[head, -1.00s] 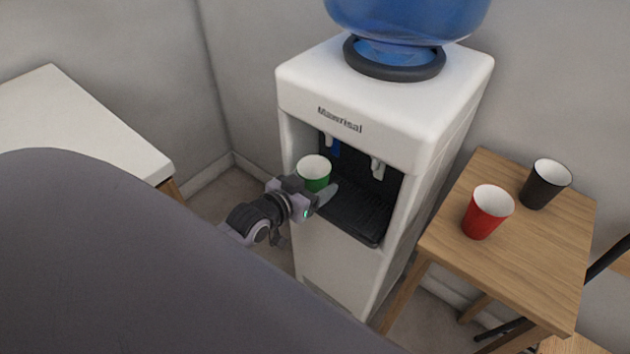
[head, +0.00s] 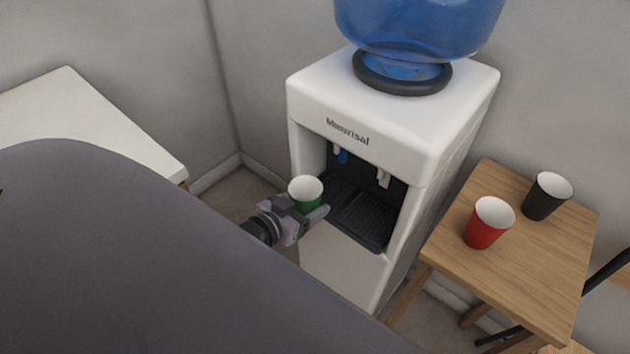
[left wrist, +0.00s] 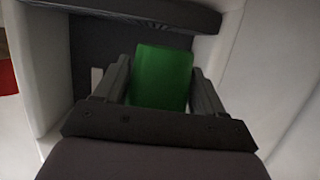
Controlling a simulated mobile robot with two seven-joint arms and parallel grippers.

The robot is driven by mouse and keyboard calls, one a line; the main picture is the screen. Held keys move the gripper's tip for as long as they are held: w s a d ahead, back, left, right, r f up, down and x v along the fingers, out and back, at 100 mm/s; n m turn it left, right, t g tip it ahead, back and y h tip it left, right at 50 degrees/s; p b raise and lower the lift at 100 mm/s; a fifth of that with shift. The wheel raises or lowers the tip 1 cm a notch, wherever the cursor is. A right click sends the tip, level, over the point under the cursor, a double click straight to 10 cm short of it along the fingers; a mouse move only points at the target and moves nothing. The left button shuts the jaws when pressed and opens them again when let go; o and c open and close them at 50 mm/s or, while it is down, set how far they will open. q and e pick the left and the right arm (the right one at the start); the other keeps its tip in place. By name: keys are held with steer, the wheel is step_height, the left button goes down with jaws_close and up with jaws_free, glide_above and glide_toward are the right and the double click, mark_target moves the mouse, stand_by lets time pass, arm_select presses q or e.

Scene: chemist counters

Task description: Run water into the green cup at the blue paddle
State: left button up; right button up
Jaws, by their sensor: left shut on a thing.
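My left gripper (head: 308,217) is shut on the green cup (head: 309,201), which has a white inside and stands about upright at the front left of the dispenser's alcove. In the left wrist view the green cup (left wrist: 161,78) sits between the two fingers of my left gripper (left wrist: 160,85). The white water dispenser (head: 390,125) has a blue paddle (head: 343,156) at the left of its alcove and a white tap (head: 384,178) at the right. The cup is below and in front of the blue paddle, apart from it. No water shows. My right gripper is not in view.
A dark drip tray (head: 362,222) forms the alcove floor. A blue bottle (head: 415,25) sits on top. At right, a wooden stool (head: 455,258) holds a red cup (head: 487,226) and a black cup (head: 546,199). A white counter (head: 85,125) is at left.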

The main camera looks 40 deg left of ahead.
arm_select(q)
steer(key=s+p, duration=0.1)
steer(key=s, duration=0.1)
steer(key=s+p, duration=0.1)
steer(key=s, duration=0.2)
steer(key=shift+a, duration=0.2)
steer(key=shift+w+d, duration=0.1)
stand_by(1.1)
